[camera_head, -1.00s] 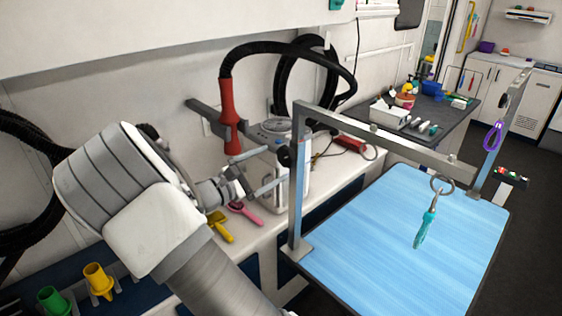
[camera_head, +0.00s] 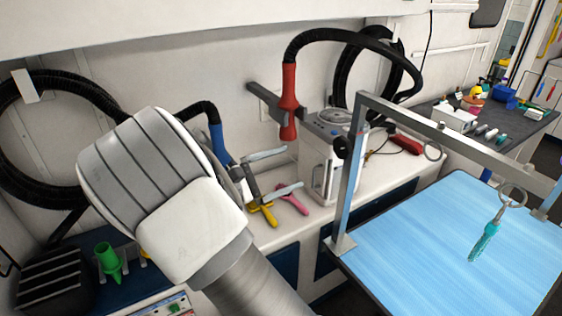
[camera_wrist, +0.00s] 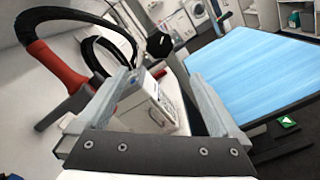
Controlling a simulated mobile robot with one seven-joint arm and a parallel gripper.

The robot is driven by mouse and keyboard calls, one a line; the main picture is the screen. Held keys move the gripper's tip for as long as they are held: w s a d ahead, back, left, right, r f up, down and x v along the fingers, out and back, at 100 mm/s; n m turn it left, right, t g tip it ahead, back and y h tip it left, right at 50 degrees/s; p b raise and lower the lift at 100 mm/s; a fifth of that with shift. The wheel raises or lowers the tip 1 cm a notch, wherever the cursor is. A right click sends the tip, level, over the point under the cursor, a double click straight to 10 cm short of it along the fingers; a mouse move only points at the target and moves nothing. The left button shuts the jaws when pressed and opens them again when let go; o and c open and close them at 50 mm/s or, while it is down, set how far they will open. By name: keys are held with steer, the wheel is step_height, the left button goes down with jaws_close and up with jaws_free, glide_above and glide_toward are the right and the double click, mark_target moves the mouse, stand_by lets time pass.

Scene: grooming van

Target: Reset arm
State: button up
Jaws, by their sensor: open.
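My arm fills the left middle of the head view, and my gripper (camera_head: 294,168) points right over the white counter. Its two grey fingers are spread apart with nothing held between them. In the wrist view, my gripper (camera_wrist: 161,80) also shows open, with one finger on each side. The white dryer box (camera_head: 327,165) with the red nozzle stands just beyond the fingertips in the head view. It also shows between and behind the fingers in the wrist view (camera_wrist: 150,105). I cannot tell the exact gap to it.
Yellow (camera_head: 263,213) and pink (camera_head: 292,199) tools lie on the counter below my gripper. Black hoses (camera_head: 25,140) hang on the wall.

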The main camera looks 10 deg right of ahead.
steer(key=s+d+m+g+y, duration=0.3)
steer(key=s+d+m+y, duration=0.1)
steer(key=s, duration=0.3)
steer(key=s+d+m+g+y, duration=0.3)
steer(key=s+d+y, duration=0.15)
steer(key=s, duration=0.25)
steer(key=s+a+r+m+t+y, duration=0.2)
steer(key=s+a+r+m+y, duration=0.1)
steer(key=s, duration=0.3)
steer(key=s+a+r+m+t+y, duration=0.3)
steer(key=s+a+m+y, duration=0.1)
steer(key=s+y, duration=0.1)
steer(key=shift+s+r, duration=0.3)
steer(key=shift+s, duration=0.55)
